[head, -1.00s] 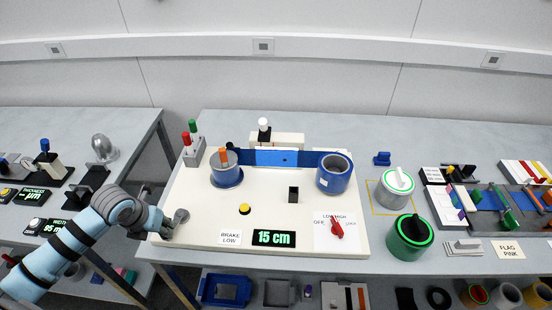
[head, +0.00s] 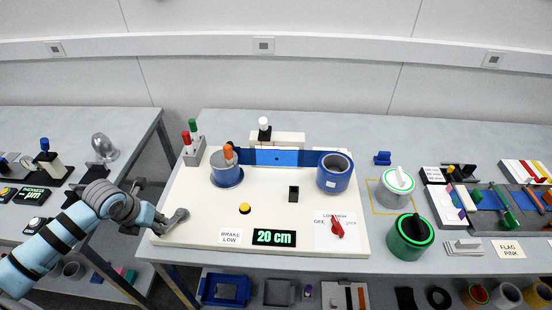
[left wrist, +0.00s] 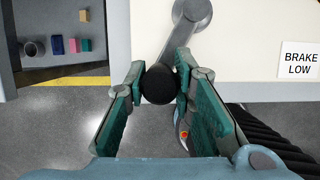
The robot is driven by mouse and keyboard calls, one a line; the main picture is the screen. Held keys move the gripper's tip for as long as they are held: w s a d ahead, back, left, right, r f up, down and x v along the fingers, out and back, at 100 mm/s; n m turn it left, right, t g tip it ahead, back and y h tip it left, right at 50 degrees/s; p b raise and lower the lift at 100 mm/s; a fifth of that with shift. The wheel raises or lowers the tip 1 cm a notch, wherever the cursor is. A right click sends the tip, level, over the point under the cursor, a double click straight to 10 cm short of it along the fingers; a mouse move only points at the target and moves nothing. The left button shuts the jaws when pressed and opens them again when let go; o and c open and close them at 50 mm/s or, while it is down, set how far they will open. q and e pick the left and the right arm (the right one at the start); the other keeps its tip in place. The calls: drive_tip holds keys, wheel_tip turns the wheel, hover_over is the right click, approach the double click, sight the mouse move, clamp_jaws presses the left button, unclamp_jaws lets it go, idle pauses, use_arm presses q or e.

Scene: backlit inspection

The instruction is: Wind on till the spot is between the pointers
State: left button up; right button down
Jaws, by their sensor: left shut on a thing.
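My left gripper (head: 160,226) is shut on the black knob (left wrist: 160,84) of a grey crank (head: 178,217) at the white board's front left corner. In the left wrist view the knob sits between the two green-padded fingers, and the crank arm runs up to its pivot. The blue film (head: 310,158) runs from the left reel (head: 227,175) past a backlit window (head: 277,157) to the right reel (head: 335,173). A tiny dark spot seems to show on the lit window; the pointers are too small to tell. The display (head: 274,237) reads 20 cm. My right gripper is out of view.
A BRAKE LOW label (head: 235,236), a yellow button (head: 245,208) and a red selector knob (head: 337,228) are on the board (head: 210,210). A pen holder (head: 194,153) stands at its back left.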

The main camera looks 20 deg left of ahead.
use_arm(q)
drive_tip(key=shift+w+a, duration=0.1)
drive_tip(key=shift+a, duration=0.15)
drive_tip(key=shift+w+a+b, duration=0.3)
drive_tip(key=shift+a+b, duration=0.1)
drive_tip(key=shift+a, duration=0.2)
